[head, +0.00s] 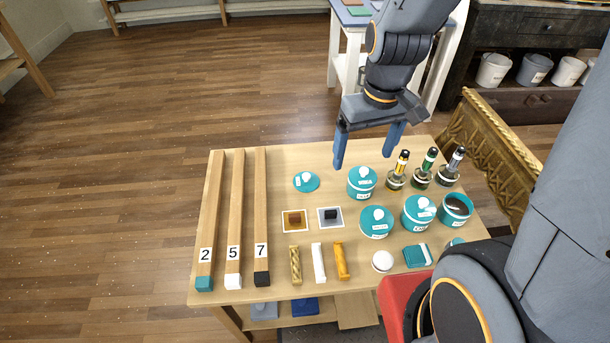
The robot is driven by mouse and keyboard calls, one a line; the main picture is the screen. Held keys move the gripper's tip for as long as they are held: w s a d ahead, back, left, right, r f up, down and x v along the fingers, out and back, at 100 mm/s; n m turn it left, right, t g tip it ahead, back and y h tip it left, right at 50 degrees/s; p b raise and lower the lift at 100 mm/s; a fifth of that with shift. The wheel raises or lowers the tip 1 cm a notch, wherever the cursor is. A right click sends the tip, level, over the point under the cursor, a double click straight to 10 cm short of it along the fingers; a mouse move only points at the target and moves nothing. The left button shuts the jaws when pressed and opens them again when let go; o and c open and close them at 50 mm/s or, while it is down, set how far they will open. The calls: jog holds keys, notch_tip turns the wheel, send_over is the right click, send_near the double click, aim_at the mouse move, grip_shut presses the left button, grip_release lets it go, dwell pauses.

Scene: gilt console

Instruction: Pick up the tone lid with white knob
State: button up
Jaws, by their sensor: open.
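A teal lid with a white knob (306,181) lies by itself on the light wooden table, left of the jars. Similar teal lids with white knobs sit on several teal jars, such as the back jar (362,184), the front jar (376,224) and the right jar (418,214). My gripper (364,159) points down with its two blue fingers apart and nothing between them. It appears above the table's back part, near the back jar and right of the loose lid. Its exact height is hard to tell.
An open teal jar (456,211) stands right of the lidded ones. Several dark-capped bottles (422,172) stand behind it. Numbered wooden bars (236,200) lie at the left, and small samples (318,262) lie in front. A gilt piece (490,150) flanks the table's right edge (465,190).

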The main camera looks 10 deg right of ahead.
jog(key=w+a+f+n+b, duration=0.2)
jog(key=w+a+f+n, duration=0.25)
jog(key=w+f, duration=0.45)
jog(key=n+y+b, duration=0.1)
jog(key=n+b, duration=0.1)
jog(key=n, duration=0.4)
send_over(307, 175)
jog(key=d, duration=0.1)
jog(key=shift+g, duration=0.3)
jog(key=f, duration=0.8)
jog(key=shift+s+f, duration=0.2)
jog(key=shift+w+a+f+n+p, duration=0.15)
jog(key=shift+f+n+p, duration=0.2)
jog(key=shift+f, duration=0.3)
jog(key=shift+a+f+p, duration=0.2)
jog(key=shift+f+p, duration=0.3)
jog(key=shift+f, duration=1.25)
jog(key=shift+a+f+p, duration=0.15)
jog(key=shift+f+p, duration=0.35)
jog(key=shift+f, duration=1.2)
jog(key=c, duration=1.1)
